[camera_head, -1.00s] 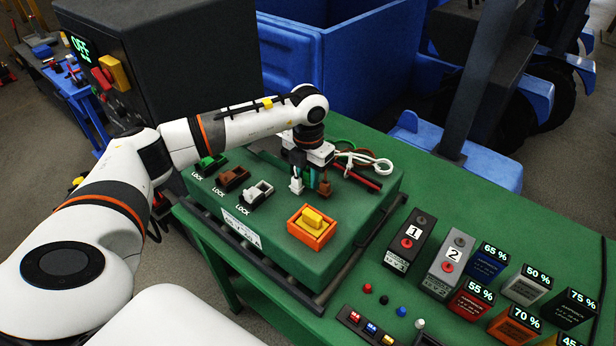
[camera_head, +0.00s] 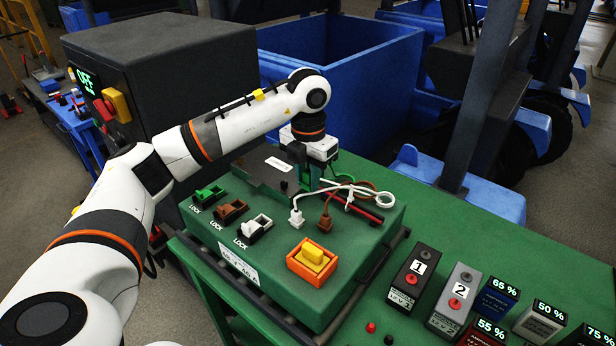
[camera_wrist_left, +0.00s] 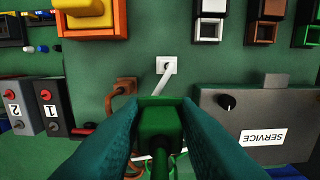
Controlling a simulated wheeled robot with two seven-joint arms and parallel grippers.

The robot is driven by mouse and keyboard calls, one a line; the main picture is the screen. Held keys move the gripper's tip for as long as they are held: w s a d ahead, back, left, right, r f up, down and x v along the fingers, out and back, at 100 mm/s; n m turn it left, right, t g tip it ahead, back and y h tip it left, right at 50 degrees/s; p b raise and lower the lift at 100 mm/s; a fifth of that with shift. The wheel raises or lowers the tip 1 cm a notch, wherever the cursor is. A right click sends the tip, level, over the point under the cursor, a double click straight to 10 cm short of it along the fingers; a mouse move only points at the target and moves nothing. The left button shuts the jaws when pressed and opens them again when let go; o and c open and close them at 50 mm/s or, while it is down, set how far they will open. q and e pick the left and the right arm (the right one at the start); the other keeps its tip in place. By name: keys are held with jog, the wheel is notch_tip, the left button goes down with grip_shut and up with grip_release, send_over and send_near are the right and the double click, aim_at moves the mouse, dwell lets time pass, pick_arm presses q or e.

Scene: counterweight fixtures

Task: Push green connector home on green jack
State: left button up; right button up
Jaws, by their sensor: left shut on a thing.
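My left gripper (camera_head: 309,180) is shut on the green connector (camera_wrist_left: 160,118), which sits between the two teal fingers in the left wrist view with its green cable (camera_wrist_left: 161,160) trailing behind. In the head view it is behind the white connector (camera_head: 296,217) and the brown connector (camera_head: 325,222), both on the green box top (camera_head: 270,265). The green jack cannot be made out; the fingers and connector cover that part of the box. Whether the connector touches a jack I cannot tell. My right gripper is not in view.
A dark service panel (camera_wrist_left: 230,115) lies close beside the fingers. White (camera_head: 254,228), brown (camera_head: 231,209) and green (camera_head: 208,194) lock switches and an orange-framed yellow switch (camera_head: 312,257) stand on the box. Loose cables (camera_head: 365,200) lie behind the connectors.

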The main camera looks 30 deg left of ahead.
pick_arm(q)
jog(key=shift+f, duration=0.35)
jog(key=s+a, duration=0.3)
jog(key=a, duration=0.9)
jog(key=s+a, duration=0.3)
jog(key=a, duration=0.9)
jog(key=shift+a, duration=0.3)
jog(key=shift+f, duration=0.15)
jog(key=shift+f+b, duration=1.75)
jog(key=shift+f, duration=1.1)
